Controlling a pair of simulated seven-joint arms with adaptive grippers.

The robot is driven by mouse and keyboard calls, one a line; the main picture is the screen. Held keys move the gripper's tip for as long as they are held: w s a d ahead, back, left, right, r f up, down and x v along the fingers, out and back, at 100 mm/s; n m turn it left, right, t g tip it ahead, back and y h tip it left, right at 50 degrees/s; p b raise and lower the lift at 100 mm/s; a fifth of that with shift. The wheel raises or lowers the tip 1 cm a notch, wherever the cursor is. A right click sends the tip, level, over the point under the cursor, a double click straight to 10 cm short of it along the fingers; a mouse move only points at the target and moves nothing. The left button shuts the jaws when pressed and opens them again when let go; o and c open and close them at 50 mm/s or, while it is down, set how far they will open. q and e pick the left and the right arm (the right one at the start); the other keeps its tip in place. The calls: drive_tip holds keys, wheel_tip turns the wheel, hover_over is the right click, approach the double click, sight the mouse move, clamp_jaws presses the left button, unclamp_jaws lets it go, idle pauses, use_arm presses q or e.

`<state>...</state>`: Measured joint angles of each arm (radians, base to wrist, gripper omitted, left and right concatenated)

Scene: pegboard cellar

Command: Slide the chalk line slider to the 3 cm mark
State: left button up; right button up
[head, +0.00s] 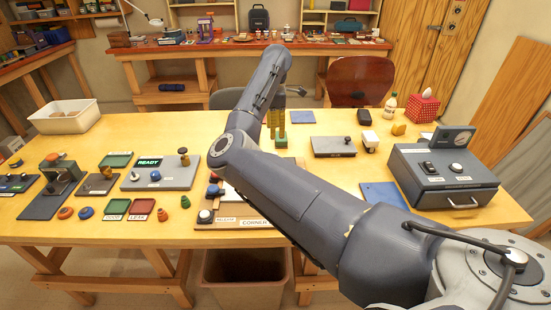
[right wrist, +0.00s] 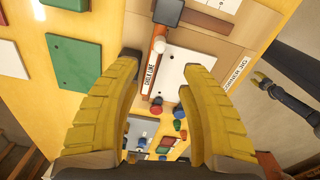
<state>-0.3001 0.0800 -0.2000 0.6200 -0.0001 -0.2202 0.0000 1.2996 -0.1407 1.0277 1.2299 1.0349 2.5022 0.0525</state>
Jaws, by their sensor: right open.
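A tan board with a white plate (right wrist: 185,75) lies below my right gripper in the right wrist view. A narrow brown-orange track (right wrist: 149,72) runs along it beside a small label that is hard to read. A dark square block (right wrist: 168,12) sits at the track's upper end, and a pale round knob (right wrist: 158,45) is just below it; I cannot tell which is the chalk line slider. No 3 cm mark is legible. My right gripper (right wrist: 163,112) is open and empty, its yellow fingers apart from both. In the head view my right arm hides much of this board.
A green plate (right wrist: 75,68) lies beside the board. In the head view a grey box with a dial (head: 445,180) stands at right, a white bin (head: 72,118) at back left.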

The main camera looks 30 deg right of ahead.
wheel_tip(320, 180, down, 13)
idle(0.5)
clamp_jaws()
idle(0.4)
